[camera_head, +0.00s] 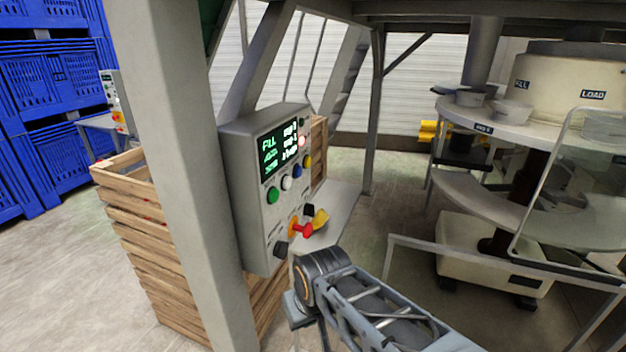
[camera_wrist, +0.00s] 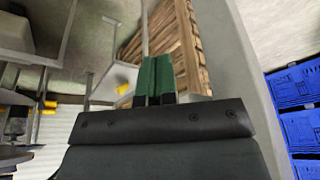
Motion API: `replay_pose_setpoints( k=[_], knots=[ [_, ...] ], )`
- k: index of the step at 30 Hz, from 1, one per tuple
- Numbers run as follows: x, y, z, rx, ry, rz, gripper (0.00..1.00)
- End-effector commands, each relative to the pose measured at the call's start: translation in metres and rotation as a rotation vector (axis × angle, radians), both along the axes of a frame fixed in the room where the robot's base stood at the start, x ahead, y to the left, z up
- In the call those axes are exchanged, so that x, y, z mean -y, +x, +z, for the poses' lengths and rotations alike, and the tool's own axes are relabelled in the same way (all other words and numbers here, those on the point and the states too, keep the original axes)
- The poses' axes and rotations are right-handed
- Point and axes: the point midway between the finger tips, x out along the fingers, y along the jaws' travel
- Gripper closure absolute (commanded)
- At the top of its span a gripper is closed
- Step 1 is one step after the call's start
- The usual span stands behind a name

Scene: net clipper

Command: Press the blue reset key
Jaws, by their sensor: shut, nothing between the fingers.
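The blue key (camera_head: 297,171) is a small round button on the front of a grey control box (camera_head: 247,190). It sits in a slanting row between a white button (camera_head: 286,183) and a yellow button (camera_head: 308,160), below a lit display (camera_head: 283,148). In the wrist view my gripper (camera_wrist: 156,62) is shut, its two green fingers side by side with nothing between them. The blue key does not show in that view. In the head view my arm is low in front of the box, and my fingertips cannot be made out, so their distance from the key is unclear.
A green button (camera_head: 272,195), a red-and-yellow switch (camera_head: 302,229) and black knobs share the panel. A grey post (camera_head: 180,150) stands left of the box. Wooden crates (camera_head: 150,240) are behind it. A railing (camera_head: 480,262) and round machine table (camera_head: 500,125) are right.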

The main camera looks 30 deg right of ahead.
Motion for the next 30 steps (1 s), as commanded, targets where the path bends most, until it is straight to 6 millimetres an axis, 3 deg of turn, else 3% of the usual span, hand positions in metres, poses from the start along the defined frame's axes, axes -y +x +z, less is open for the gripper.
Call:
replay_pose_setpoints(
  k=[5,10,15,19,24,30],
  knots=[
    [0.005,0.009,0.006,-0.116,0.215,-0.309,1.0],
    [0.019,0.043,0.035,-0.339,0.704,-0.894,1.0],
    [0.066,0.091,0.085,-0.551,1.256,-1.332,1.0],
    [0.12,0.112,0.122,-0.679,1.629,-1.487,1.0],
    [0.178,0.117,0.153,-0.779,1.952,-1.526,1.0],
    [0.202,0.115,0.166,-0.821,2.081,-1.512,1.0]
  ],
)
